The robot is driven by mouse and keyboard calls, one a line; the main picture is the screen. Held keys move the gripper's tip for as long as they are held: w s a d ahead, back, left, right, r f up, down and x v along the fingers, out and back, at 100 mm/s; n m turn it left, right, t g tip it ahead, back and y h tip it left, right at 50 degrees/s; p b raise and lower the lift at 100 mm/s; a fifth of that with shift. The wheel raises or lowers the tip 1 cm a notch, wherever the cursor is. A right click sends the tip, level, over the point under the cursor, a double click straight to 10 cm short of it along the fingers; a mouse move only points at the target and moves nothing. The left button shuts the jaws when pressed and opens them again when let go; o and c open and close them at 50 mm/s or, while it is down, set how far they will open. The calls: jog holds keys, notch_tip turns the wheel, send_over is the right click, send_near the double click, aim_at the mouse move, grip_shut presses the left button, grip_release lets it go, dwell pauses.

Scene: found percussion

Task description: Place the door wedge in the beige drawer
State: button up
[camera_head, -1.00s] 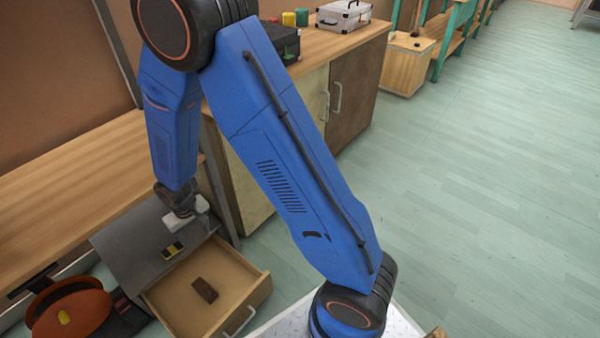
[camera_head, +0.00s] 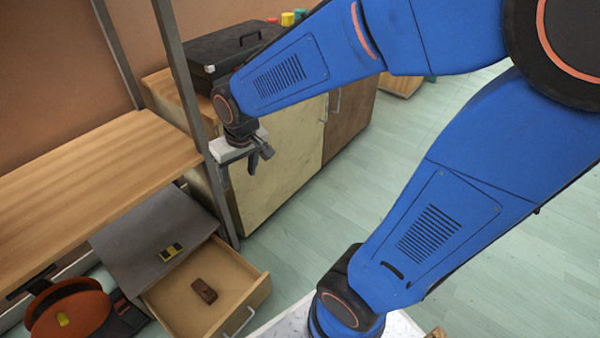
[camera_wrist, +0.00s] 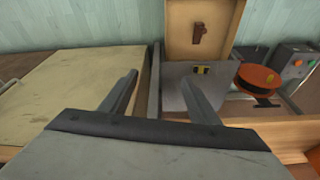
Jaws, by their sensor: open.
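A small dark brown block, which looks like the door wedge (camera_head: 204,290), lies on the floor of the open beige drawer (camera_head: 177,303). In the wrist view the brown piece (camera_wrist: 197,34) also lies inside the drawer (camera_wrist: 225,22), clear of its walls. My gripper (camera_head: 238,168) is open and empty. It hangs in front of the beige cabinet door, above and to the right of the drawer and well apart from it. In the wrist view both fingers (camera_wrist: 158,82) are spread with nothing between them.
A black and yellow item (camera_head: 172,252) lies on the grey top (camera_head: 140,240) behind the drawer. An orange reel (camera_head: 68,315) stands to the left. A metal post (camera_head: 190,100) and wooden shelf (camera_head: 90,185) stand near my gripper. A black case (camera_head: 225,48) sits on the cabinet.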

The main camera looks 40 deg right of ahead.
jog(key=s+d+r, duration=0.4)
jog(key=s, duration=0.4)
jog(key=s+d+r+m+t, duration=0.1)
jog(key=s+d+r, duration=0.3)
jog(key=s, duration=0.4)
jog(key=shift+s+r+t+h, duration=0.25)
jog(key=shift+r+t+h, duration=0.05)
